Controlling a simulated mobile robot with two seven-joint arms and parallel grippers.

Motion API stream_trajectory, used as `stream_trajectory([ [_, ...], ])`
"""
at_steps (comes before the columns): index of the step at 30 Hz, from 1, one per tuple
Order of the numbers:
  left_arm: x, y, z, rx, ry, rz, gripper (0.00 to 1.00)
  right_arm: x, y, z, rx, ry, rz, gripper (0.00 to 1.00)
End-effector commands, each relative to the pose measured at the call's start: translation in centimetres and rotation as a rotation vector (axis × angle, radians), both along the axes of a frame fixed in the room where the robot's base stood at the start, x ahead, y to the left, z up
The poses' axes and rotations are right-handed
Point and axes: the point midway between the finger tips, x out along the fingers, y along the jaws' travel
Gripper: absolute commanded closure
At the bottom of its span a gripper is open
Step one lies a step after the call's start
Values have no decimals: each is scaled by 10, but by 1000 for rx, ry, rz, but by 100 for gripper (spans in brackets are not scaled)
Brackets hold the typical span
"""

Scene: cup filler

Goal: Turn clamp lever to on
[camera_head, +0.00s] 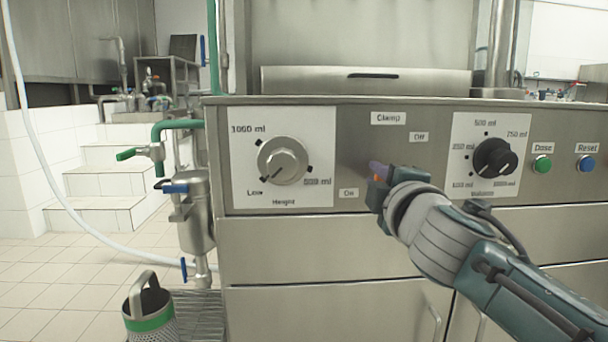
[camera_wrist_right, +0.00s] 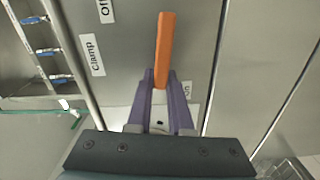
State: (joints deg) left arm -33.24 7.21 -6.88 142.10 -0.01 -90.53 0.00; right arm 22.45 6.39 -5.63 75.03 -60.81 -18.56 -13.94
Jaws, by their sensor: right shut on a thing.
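The clamp lever is an orange bar (camera_wrist_right: 164,48) in the right wrist view, standing out beyond my right gripper's purple fingers. My right gripper (camera_wrist_right: 161,85) is shut on it. In the head view, the right gripper (camera_head: 377,172) is at the panel between the "Off" label (camera_head: 419,137) and the "On" label (camera_head: 348,193), nearer to "On". There the gripper hides nearly all of the lever, so its exact angle is unclear. The "Clamp" label (camera_head: 388,118) is above the gripper. In the wrist view a finger partly covers the "On" label (camera_wrist_right: 187,88). My left gripper is not in view.
A large height knob (camera_head: 283,160) is left of the gripper. A black volume knob (camera_head: 494,158), a green button (camera_head: 542,164) and a blue button (camera_head: 586,163) are to the right. Pipes and a valve (camera_head: 195,215) stand at the panel's left side.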

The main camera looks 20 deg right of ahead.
Motion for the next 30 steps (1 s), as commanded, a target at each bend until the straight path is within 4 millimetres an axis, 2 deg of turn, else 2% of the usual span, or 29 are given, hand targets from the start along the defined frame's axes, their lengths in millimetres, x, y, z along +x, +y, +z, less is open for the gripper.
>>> stream_trajectory([
  [9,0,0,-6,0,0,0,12,0,0,-8,-128,32,0,100],
  [26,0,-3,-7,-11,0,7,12,0,0,-10,-157,41,-1,100],
  [27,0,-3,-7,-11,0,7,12,0,0,-10,-157,41,-1,79],
  [30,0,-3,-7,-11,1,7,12,0,0,-10,-156,41,-1,68],
])
